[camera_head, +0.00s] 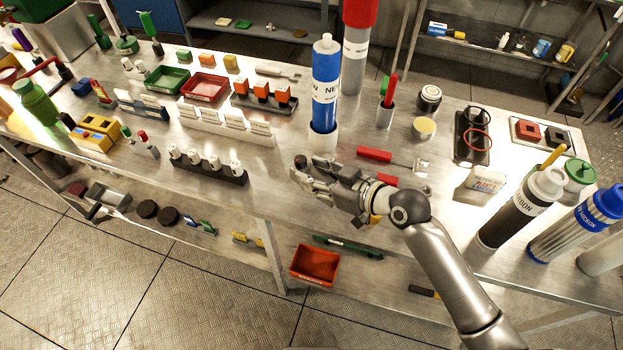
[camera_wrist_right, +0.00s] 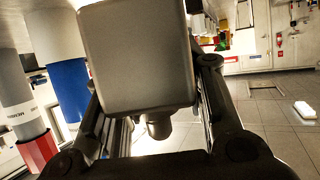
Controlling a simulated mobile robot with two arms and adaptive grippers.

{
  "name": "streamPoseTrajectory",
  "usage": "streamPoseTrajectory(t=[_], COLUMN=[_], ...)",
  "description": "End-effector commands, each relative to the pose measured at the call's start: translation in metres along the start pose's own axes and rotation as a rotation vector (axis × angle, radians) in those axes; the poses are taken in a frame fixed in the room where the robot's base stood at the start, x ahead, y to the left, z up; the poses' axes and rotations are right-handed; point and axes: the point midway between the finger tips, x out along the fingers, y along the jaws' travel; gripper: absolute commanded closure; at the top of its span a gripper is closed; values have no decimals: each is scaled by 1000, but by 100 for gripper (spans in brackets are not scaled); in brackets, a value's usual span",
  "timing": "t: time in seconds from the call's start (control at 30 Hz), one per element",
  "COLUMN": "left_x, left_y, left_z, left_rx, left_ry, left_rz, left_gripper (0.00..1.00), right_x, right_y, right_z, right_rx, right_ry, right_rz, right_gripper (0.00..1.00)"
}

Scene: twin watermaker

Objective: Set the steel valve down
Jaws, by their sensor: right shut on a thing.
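My right gripper (camera_head: 308,178) is above the front part of the steel workbench (camera_head: 285,205), with its arm coming in from the lower right. In the right wrist view it is shut on the steel valve (camera_wrist_right: 137,57), a grey block with rounded corners and a short round stub below, between the two fingers. In the head view the valve is hard to tell apart from the grey gripper. I cannot tell whether the valve touches the bench. My left gripper is not in view.
A blue cartridge (camera_head: 325,85) stands just behind the gripper. A dark rack with white-topped parts (camera_head: 207,165) lies to its left. Red-handled tools (camera_head: 374,155) lie to its right. An orange bin (camera_head: 315,264) is on the lower shelf. Some bare bench lies between rack and gripper.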

Motion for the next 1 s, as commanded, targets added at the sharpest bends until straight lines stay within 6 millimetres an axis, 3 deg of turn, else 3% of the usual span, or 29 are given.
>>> streamPoseTrajectory(t=[0.3, 0.53, 0.8, 1.0], left_x=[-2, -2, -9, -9], left_y=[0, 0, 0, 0], left_z=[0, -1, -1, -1], left_rx=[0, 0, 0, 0], left_ry=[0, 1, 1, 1], left_rz=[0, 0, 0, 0], left_gripper=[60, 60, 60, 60], right_x=[30, 40, 50, 51], right_y=[13, 16, 17, 17], right_z=[14, 20, 46, 48], right_rx=[-1, -1, 0, -2], right_ry=[9, 9, 7, 9], right_rz=[1, 2, 2, 2], right_gripper=[100, 100, 100, 100])
